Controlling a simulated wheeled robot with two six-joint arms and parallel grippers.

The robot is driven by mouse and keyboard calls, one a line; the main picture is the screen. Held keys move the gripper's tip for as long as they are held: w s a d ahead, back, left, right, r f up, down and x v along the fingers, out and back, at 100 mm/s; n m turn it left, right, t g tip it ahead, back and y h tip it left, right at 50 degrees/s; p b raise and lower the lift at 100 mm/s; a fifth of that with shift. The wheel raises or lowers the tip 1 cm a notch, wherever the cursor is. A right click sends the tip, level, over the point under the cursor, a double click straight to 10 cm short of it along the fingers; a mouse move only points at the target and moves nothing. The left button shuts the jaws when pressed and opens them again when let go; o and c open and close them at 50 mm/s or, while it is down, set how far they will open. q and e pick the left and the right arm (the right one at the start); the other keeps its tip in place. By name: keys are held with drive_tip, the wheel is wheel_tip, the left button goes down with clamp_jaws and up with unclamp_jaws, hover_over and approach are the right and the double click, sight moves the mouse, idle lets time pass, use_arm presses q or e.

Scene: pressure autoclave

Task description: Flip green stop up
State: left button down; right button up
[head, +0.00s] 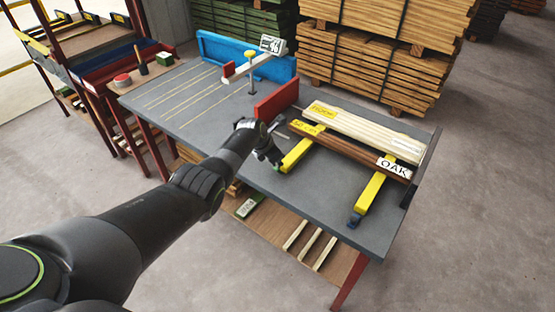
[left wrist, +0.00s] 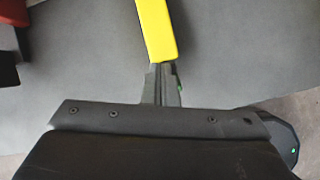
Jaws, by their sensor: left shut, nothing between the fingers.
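My left gripper (head: 277,158) is at the near end of the left yellow bar (head: 297,152) on the grey table. Its fingers are shut with nothing between them. In the left wrist view, the shut fingers (left wrist: 161,72) point at the end of the yellow bar (left wrist: 156,30). A small sliver of green (left wrist: 179,93) shows just right of the fingers; it may be the green stop, mostly hidden behind them. I cannot tell whether the stop is up or down, or whether the fingers touch it. My right gripper is not in view.
A second yellow bar (head: 369,195) ends in a dark blue stop (head: 354,221). A brown board labelled OAK (head: 346,151) and a pale board (head: 362,130) lie across the bars. A red block (head: 277,100) stands behind my gripper. The table's front right (head: 310,198) is clear.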

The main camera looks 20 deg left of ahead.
use_arm(q)
drive_tip(key=shift+w+d+f, duration=0.25)
drive_tip(key=shift+w+f, duration=0.05)
drive_tip(key=shift+w, duration=0.2)
drive_tip(key=shift+w+d+f, duration=0.1)
drive_tip(key=shift+w+f, duration=0.05)
drive_tip(key=shift+w, duration=0.1)
drive_tip(key=shift+s+r, duration=0.2)
drive_tip(key=shift+r+p, duration=0.3)
drive_tip(key=shift+r, duration=0.1)
drive_tip(key=shift+w+r+p, duration=0.2)
drive_tip(key=shift+r+p, duration=0.2)
drive_tip(key=shift+p, duration=0.05)
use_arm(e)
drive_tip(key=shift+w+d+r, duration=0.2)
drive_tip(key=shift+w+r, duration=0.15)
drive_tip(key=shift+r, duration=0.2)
use_arm(q)
drive_tip(key=shift+r, duration=0.1)
drive_tip(key=shift+r, duration=0.15)
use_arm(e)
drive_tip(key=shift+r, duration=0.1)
